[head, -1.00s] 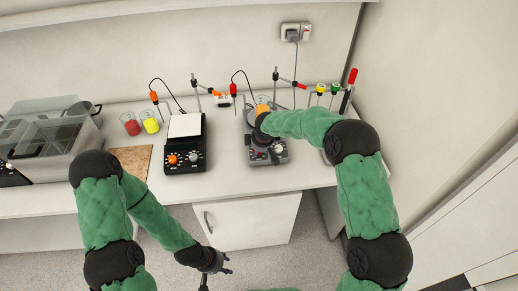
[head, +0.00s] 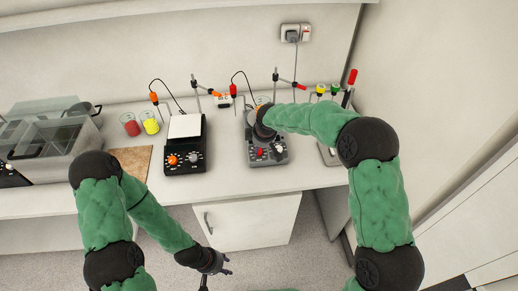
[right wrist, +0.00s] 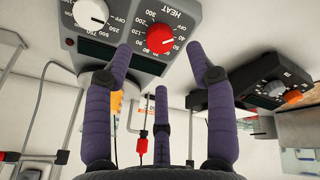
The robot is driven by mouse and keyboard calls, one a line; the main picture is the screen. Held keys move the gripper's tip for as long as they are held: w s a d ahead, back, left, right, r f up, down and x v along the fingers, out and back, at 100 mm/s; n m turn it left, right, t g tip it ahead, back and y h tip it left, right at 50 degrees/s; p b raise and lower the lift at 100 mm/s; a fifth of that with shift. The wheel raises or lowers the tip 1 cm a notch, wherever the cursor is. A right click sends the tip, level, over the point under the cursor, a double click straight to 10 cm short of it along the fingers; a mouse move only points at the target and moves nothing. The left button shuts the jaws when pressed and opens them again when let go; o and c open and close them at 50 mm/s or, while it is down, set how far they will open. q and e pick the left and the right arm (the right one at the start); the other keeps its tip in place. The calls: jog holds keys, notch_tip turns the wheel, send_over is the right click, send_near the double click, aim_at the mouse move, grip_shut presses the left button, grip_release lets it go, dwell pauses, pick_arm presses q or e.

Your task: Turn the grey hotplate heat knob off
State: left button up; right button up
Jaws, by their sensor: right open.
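The grey hotplate (head: 279,158) stands on the bench right of centre in the head view. A white mark on the knob points among the dial numbers, away from OFF. My right gripper (right wrist: 158,60) is open and empty, its fingers around the line to the red knob and apart from it. In the head view its dark wrist hides part of the hotplate top. My left gripper (head: 222,263) hangs low before the cabinet; its fingers are too small to judge.
The grey hotplate has a second, pale knob (right wrist: 90,14) beside the red one. A black hotplate (head: 185,160) with an orange knob stands to the left. A wall is close at the right.

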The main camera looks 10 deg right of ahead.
jog(key=v, duration=0.6)
jog(key=shift+r, duration=0.3)
jog(key=shift+s, duration=0.2)
